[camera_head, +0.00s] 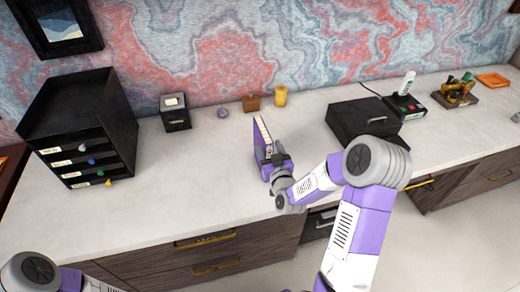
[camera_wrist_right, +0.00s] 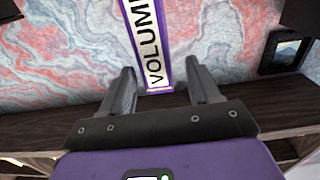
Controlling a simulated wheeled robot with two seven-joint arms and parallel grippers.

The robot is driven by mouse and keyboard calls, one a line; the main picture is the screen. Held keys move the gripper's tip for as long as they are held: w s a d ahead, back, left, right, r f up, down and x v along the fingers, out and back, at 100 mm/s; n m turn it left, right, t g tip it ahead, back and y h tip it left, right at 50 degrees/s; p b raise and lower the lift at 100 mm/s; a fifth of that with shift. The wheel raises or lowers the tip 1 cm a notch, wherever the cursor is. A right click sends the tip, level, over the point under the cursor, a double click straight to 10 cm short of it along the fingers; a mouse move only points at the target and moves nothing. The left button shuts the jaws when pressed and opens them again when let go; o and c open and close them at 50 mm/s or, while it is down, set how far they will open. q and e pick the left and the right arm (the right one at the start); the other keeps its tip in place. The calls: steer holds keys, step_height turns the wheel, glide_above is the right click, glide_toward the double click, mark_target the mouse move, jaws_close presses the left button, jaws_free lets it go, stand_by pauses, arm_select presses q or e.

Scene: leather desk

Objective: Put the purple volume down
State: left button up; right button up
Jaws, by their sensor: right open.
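The purple volume (camera_head: 258,146) stands upright on the pale desktop, near the middle of the head view, its pale page edges showing on top. In the right wrist view its spine (camera_wrist_right: 152,48) carries a white label with part of the word "VOLUME". My right gripper (camera_head: 278,157) is at the near side of the volume. Its two fingers (camera_wrist_right: 160,88) are open, one on each side of the lower end of the spine, with a visible gap. The gripper hides part of the volume's lower end in the head view. My left gripper is out of view.
A black drawer unit (camera_head: 82,125) stands at the left. A black case (camera_head: 362,119) lies at the right. The desktop left of the volume is clear.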

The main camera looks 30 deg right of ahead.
mark_target(264, 139)
steer(key=x, duration=0.5)
steer(key=shift+w+d+f, duration=0.1)
steer(key=shift+w+f, duration=0.25)
steer(key=shift+w, duration=0.05)
jaws_close()
stand_by(1.0)
steer(key=shift+r, duration=0.1)
